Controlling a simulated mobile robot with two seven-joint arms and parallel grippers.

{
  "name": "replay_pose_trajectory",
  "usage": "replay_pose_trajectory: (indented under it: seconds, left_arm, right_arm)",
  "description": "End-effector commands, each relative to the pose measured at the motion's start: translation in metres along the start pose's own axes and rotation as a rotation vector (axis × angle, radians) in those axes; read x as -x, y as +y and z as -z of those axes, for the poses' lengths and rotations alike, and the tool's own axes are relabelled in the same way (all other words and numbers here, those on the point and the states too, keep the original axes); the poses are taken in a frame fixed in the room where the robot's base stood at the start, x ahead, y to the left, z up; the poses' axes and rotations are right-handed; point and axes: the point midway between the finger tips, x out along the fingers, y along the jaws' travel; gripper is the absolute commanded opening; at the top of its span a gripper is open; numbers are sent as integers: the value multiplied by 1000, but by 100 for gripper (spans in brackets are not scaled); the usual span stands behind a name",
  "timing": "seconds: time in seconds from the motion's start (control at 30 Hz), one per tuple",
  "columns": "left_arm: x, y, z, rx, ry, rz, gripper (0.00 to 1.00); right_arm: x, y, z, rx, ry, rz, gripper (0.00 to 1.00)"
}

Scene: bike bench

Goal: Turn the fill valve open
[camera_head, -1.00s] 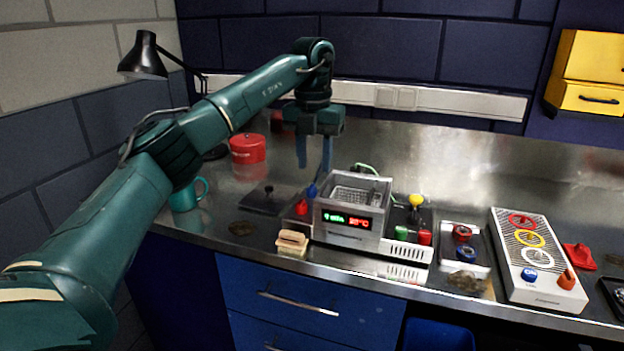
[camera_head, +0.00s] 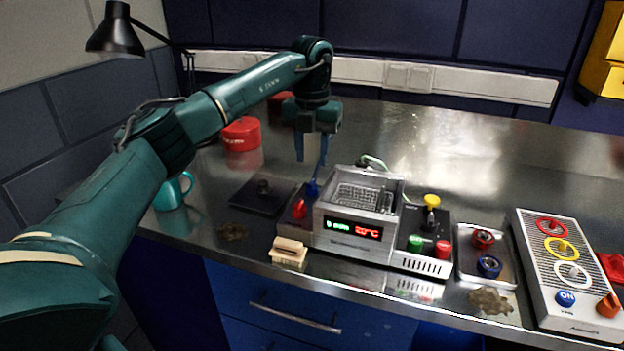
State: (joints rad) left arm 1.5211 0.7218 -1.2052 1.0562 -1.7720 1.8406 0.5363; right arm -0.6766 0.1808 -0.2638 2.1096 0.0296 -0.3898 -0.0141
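A metal tank unit (camera_head: 352,232) with a lit green and red display stands on the steel bench. On its left side are a blue handle (camera_head: 312,188) and a red handle (camera_head: 299,209); no label tells me which is the fill valve. My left gripper (camera_head: 311,160) points down just above and behind the blue handle. Its two blue fingers are apart with nothing visible between them. One finger overlaps the area near the blue handle, and I cannot tell whether they touch. My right gripper is not in view.
A wooden-backed brush (camera_head: 289,251) lies in front of the tank.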

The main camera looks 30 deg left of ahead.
Motion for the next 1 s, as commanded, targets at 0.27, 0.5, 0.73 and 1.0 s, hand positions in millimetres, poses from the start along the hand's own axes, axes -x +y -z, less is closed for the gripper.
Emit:
replay_pose_trajectory:
  seconds: [0.27, 0.5, 0.73, 1.0]
  left_arm:
    - [-53, 0, 0, 0, 2, -2, 36]
    - [-72, 0, 0, 0, -1, 0, 36]
    - [-74, 0, 0, 0, -1, 0, 36]
    - [-74, 0, 0, 0, -1, 0, 19]
  right_arm:
    - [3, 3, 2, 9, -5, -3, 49]
    - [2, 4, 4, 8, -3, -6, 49]
    - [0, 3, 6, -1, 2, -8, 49]
    - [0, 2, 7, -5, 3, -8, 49]
